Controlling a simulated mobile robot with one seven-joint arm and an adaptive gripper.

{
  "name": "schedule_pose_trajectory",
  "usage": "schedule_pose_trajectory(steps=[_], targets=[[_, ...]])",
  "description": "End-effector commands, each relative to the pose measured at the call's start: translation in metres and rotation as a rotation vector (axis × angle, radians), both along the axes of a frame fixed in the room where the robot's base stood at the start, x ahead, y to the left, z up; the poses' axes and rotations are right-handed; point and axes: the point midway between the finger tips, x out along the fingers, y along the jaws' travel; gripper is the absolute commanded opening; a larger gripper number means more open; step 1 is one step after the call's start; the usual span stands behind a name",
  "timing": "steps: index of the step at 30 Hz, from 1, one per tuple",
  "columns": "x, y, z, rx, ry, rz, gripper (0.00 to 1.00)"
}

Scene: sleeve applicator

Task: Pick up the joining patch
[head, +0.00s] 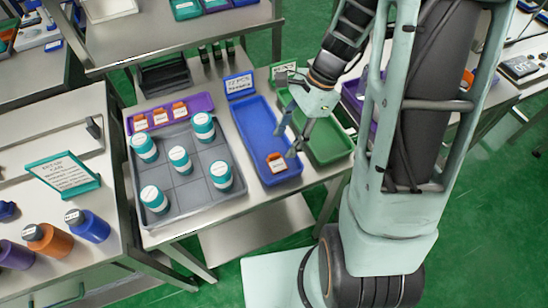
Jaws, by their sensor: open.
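A small orange piece with a white label (277,163) lies near the front end of the blue tray (258,148); it looks like the joining patch, but its label is too small to read. Similar orange pieces (160,116) stand in a row in the purple tray (204,102). My gripper (287,142) is open and empty. It reaches down over the right side of the blue tray, just behind and to the right of the orange piece, apart from it as far as I can tell.
A green tray (336,149) lies on the right, partly behind my arm. Coloured bottles (88,226) stand on the left table.

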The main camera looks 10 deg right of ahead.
Motion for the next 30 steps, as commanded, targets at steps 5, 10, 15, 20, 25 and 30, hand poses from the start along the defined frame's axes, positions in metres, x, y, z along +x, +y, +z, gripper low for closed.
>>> schedule_pose_trajectory(steps=[5,10,15,20,25,30], targets=[[-0.002,0.009,-0.022,0.001,0.001,0.000,0.44],[-0.004,0.014,-0.033,0.001,0.002,-0.001,0.44],[-0.008,0.024,-0.056,0.001,0.002,-0.001,0.44],[-0.008,0.030,-0.072,0.000,-0.001,-0.001,0.44],[-0.008,0.031,-0.074,0.000,-0.003,-0.002,0.44],[-0.008,0.031,-0.074,0.000,-0.003,-0.002,0.36]])
